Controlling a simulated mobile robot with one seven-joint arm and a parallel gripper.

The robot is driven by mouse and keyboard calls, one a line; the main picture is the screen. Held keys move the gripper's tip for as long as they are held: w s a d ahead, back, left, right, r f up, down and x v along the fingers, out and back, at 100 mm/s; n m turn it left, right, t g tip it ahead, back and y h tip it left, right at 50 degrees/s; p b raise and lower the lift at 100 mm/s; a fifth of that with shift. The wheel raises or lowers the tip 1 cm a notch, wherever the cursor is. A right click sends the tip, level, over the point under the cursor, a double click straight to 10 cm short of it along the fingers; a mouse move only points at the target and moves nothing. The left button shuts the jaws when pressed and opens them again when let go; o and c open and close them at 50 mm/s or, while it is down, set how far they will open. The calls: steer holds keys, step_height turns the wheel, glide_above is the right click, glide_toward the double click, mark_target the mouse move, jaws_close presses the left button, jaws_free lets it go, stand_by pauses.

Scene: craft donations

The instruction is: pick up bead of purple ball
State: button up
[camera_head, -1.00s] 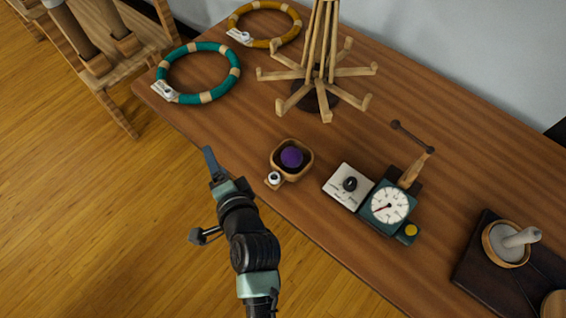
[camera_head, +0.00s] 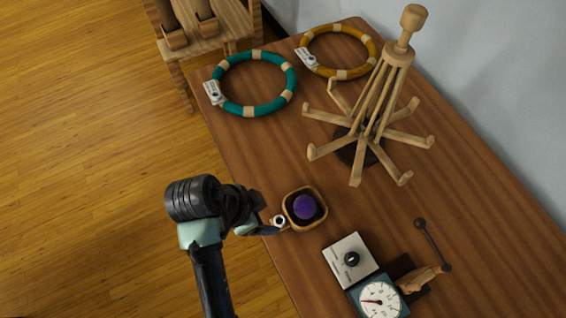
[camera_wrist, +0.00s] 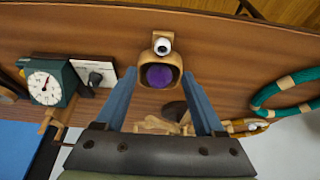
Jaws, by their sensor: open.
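The purple ball bead (camera_head: 306,207) sits inside a small square wooden tray (camera_head: 290,194) near the table's front edge. In the wrist view the purple ball (camera_wrist: 160,76) shows in the tray (camera_wrist: 176,61), between and beyond my two blue fingers. My gripper (camera_wrist: 162,82) is open and empty. In the head view my gripper (camera_head: 268,230) is beside the tray's left side, partly hidden by my wrist. A small white round piece with a dark centre (camera_head: 279,221) is at the tray's front tab.
A white box with a black knob (camera_head: 352,259) and a teal dial device (camera_head: 378,298) stand right of the tray. A wooden rack with arms (camera_head: 372,120) stands behind. Teal (camera_head: 254,110) and mustard (camera_head: 340,74) rings lie farther back.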

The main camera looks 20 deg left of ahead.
glide_above(279, 222)
steer(key=s, duration=0.1)
steer(key=f, duration=0.2)
steer(key=a+f, duration=0.1)
steer(key=f, duration=0.1)
steer(key=shift+s+f, duration=0.15)
steer(key=shift+s, duration=0.05)
steer(key=shift+x, duration=2.65)
steer(key=shift+s+a, duration=0.1)
steer(key=shift+a, duration=0.1)
jaws_close()
